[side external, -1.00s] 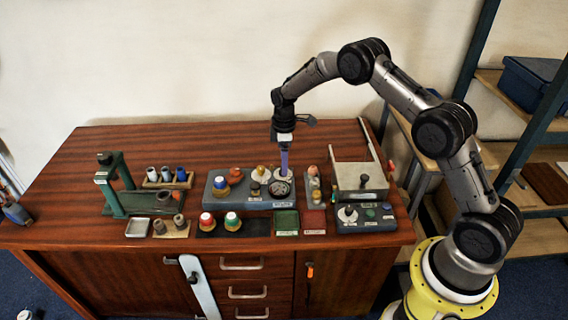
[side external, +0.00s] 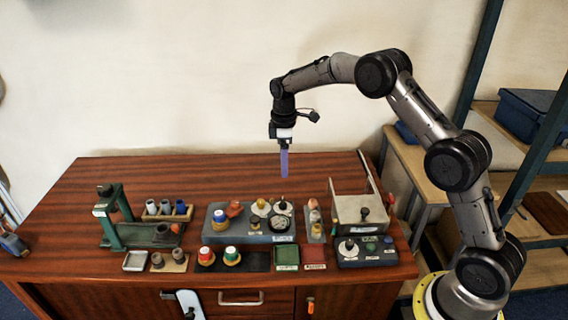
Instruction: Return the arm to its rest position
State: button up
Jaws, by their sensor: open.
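My gripper (side external: 284,163) hangs pointing down in the air above the back middle of the wooden bench (side external: 130,174). Its bluish fingers overlap in this view, so the gap between them is hard to see. Nothing shows between or below the fingers. The fingertips are clear of the grey fixture block (side external: 215,220), which stands below and in front of them. The arm reaches up and left from its yellow base at the lower right.
A green press frame (side external: 113,215) stands at left beside a rack of several cylinders (side external: 165,208). Red-capped (side external: 206,254) and green-capped (side external: 231,254) parts stand in front of the block. A grey box (side external: 361,207) stands at right. The back of the bench is clear.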

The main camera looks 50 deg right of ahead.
notch_tip(320, 180, up, 13)
jog(key=s+a+t, duration=0.2)
jog(key=s+a+r+t, duration=0.2)
jog(key=s+a+r, duration=0.2)
jog(key=s+r, duration=0.7)
jog(key=s+a+r+m+t, duration=0.2)
jog(key=s+m, duration=0.1)
jog(key=s, duration=1.2)
jog(key=s+f+m, duration=0.6)
jog(key=s+f, duration=0.3)
jog(key=shift+s+f, duration=0.2)
jog(key=shift+s, duration=0.2)
